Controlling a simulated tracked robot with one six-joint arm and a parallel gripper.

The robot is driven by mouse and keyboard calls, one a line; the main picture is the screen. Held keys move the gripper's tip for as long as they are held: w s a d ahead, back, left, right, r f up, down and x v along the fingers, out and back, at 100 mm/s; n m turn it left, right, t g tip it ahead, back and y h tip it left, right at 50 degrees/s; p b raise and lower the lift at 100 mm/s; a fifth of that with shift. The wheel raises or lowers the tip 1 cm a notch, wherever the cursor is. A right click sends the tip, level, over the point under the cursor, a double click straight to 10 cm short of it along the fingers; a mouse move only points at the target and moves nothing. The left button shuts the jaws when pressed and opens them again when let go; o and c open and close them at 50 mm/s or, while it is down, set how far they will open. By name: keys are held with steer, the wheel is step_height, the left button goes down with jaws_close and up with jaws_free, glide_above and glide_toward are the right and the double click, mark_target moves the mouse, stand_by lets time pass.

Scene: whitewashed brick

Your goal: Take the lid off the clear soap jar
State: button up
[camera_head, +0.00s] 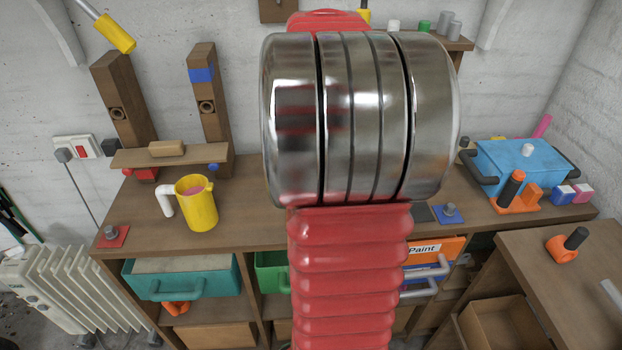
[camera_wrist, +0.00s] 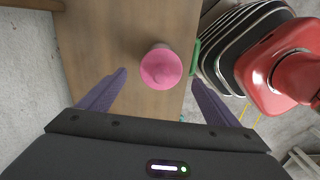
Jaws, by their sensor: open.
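In the wrist view a round pink thing (camera_wrist: 161,67) with a raised paler top stands on a brown wooden surface (camera_wrist: 125,45). It may be the soap jar seen from above, but I cannot make out clear walls or where a lid begins. My gripper (camera_wrist: 157,78) is open, its two purple fingers on either side of the pink thing and apart from it. Nothing is between the fingers that I can see them touch. How high they are above the surface is hard to tell. In the head view my arm hides the middle, and neither gripper nor jar shows.
The wooden bench (camera_head: 245,225) holds a yellow jug (camera_head: 200,208) at left and a blue box (camera_head: 520,165) with dark handles at right. In the wrist view the wood ends just right of the pink thing.

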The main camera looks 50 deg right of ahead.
steer(key=shift+s+f, duration=0.1)
steer(key=shift+f, duration=1.75)
steer(key=shift+c, duration=0.6)
steer(key=c, duration=1)
steer(key=shift+r, duration=0.1)
step_height(320, 180, up, 10)
steer(key=shift+f, duration=0.1)
